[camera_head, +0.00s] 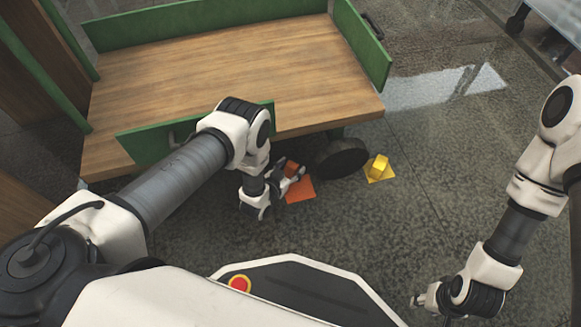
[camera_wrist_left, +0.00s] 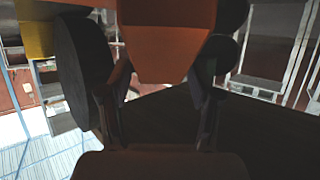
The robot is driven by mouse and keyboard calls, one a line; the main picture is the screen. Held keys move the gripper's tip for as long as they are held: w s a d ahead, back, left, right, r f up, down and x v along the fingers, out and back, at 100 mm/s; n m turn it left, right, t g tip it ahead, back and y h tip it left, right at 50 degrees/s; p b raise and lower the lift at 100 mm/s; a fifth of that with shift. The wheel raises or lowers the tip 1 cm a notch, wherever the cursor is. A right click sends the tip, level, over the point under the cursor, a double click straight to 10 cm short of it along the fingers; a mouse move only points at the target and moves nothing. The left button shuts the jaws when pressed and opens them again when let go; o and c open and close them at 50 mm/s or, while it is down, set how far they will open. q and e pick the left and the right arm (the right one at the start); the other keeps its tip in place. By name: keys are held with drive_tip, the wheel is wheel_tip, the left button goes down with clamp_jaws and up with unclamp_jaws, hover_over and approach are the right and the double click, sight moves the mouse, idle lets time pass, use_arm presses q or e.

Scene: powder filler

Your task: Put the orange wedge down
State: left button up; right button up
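The orange wedge (camera_head: 301,190) is low beside the cart's dark wheel (camera_head: 342,158), partly hidden by my left gripper (camera_head: 292,178). In the left wrist view the orange wedge (camera_wrist_left: 165,45) fills the top middle, with the two fingers of my left gripper (camera_wrist_left: 165,75) against its sides. The gripper looks shut on it. I cannot tell whether its underside touches the floor. My right gripper (camera_head: 420,300) hangs empty over the floor at lower right, and its finger opening is too small to tell.
A wooden cart (camera_head: 230,75) with green side boards stands above and behind the left gripper. A yellow wedge (camera_head: 380,169) sits on the floor right of the wheel. The wheel also shows in the left wrist view (camera_wrist_left: 78,75). Grey floor (camera_head: 440,190) to the right is free.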

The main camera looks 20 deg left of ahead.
use_arm(q)
drive_tip(key=shift+r, duration=0.1)
drive_tip(key=shift+s+r+p, duration=0.15)
drive_tip(key=shift+r+p, duration=0.1)
drive_tip(key=shift+p, duration=0.05)
drive_tip(key=s+a+r+n+g+y+p, duration=0.1)
drive_tip(key=s+r+g, duration=0.3)
drive_tip(key=s, duration=0.6)
drive_tip(key=s+a+r+g+p, duration=0.2)
drive_tip(key=s+r+g, duration=0.3)
drive_tip(key=s, duration=0.5)
drive_tip(key=s+a+r+n+g+y+p, duration=0.1)
drive_tip(key=s+a+r+g, duration=0.3)
drive_tip(key=s+r, duration=0.4)
drive_tip(key=s+p, duration=0.1)
drive_tip(key=s, duration=0.1)
drive_tip(key=shift+s+n+y+p, duration=0.3)
drive_tip(key=shift+s+p, duration=0.05)
drive_tip(key=shift+s, duration=0.05)
